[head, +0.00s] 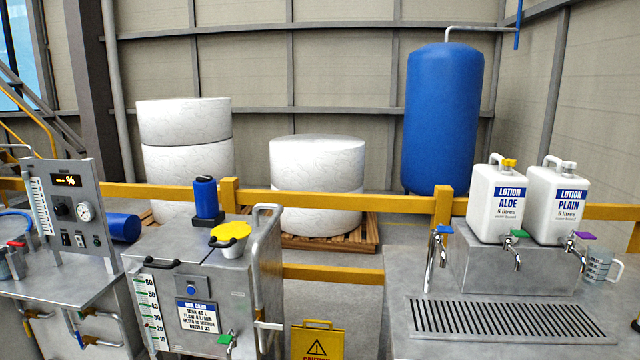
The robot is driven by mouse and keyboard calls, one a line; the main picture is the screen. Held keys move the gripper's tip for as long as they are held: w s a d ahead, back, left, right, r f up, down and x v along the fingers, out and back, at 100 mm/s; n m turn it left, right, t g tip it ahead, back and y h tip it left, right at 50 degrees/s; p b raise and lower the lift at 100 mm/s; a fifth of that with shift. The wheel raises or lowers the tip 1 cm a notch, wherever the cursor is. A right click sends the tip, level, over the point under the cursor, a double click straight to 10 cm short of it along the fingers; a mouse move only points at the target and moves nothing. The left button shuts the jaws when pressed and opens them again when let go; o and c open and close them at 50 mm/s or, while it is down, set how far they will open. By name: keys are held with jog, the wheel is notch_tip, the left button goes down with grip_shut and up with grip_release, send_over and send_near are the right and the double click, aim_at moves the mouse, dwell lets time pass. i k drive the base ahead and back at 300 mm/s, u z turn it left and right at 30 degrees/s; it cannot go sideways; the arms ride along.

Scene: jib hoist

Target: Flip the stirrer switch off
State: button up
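A grey control panel (70,205) stands at the far left in the head view. It has a lit display (66,180), a round gauge (86,212) and a black knob (61,210). Along its lower part are small switches (73,240); their labels and positions are too small to read, so I cannot tell which one is the stirrer switch or whether it is on. A blue motor-like unit (205,197) stands on top of the steel mix tank (215,262) to the right of the panel. My gripper is not recognisable in this view.
A steel bench with a drain grate (505,318) and two lotion jugs (495,205) is at the right. A yellow caution sign (318,342) stands on the floor between tank and bench. A yellow rail (335,274) runs behind. A small dark piece shows at the right edge.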

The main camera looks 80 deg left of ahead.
aim_at(80, 241)
jog(key=u, duration=4.7)
jog(key=k, duration=0.65)
jog(key=u, duration=0.7)
jog(key=i, duration=1.5)
jog(key=z, duration=0.85)
